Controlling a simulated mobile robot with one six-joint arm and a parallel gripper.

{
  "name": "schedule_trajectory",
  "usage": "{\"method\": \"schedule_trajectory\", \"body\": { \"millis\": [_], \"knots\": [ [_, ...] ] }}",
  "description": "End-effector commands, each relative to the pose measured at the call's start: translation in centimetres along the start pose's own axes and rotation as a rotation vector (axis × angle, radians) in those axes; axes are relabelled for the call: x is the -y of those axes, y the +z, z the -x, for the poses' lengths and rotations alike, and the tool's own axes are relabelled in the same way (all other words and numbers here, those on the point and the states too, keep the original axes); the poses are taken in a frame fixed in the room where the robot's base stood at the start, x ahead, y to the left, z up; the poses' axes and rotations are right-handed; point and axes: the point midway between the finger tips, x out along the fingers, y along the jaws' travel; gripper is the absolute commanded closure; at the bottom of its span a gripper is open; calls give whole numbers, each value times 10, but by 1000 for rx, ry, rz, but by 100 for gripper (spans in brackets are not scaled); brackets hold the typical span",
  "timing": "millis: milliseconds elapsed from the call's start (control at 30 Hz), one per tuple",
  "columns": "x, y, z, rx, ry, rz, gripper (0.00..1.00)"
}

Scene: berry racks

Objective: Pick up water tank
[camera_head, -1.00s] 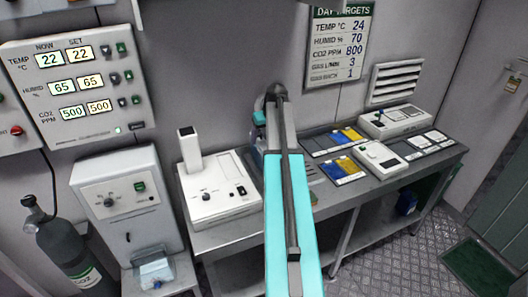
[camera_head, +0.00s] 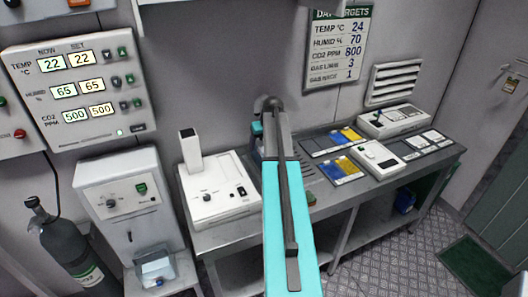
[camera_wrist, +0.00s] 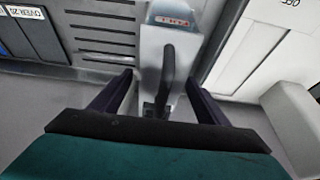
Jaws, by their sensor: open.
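In the wrist view, a pale grey upright body (camera_wrist: 153,50) with a blue-grey top, a red-lettered label and a dark handle stands in front of me; it looks like the water tank. My gripper (camera_wrist: 160,80) is open, its two dark fingers on either side of this body and its handle. Contact between fingers and body cannot be told. In the head view my arm hides most of this spot on the bench, and the fingers do not show clearly.
The metal bench (camera_head: 232,232) runs along the wall. A white device with a post (camera_head: 215,195) stands left of my arm; colored trays (camera_head: 345,168) and white devices (camera_head: 376,158) stand right. A cabinet (camera_head: 128,205) with a clear container (camera_head: 157,268) and a gas cylinder (camera_head: 70,250) are at left.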

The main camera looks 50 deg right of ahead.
Motion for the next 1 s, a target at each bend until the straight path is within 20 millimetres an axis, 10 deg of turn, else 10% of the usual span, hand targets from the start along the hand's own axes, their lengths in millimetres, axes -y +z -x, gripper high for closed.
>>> {"method": "schedule_trajectory", "body": {
  "millis": [433, 833, 1000],
  "knots": [
    [0, 0, 0, 0, 0, 0, 31],
    [0, 0, 0, 0, 0, 1, 97],
    [0, -2, 2, -3, 1, 1, 100]
  ]
}}
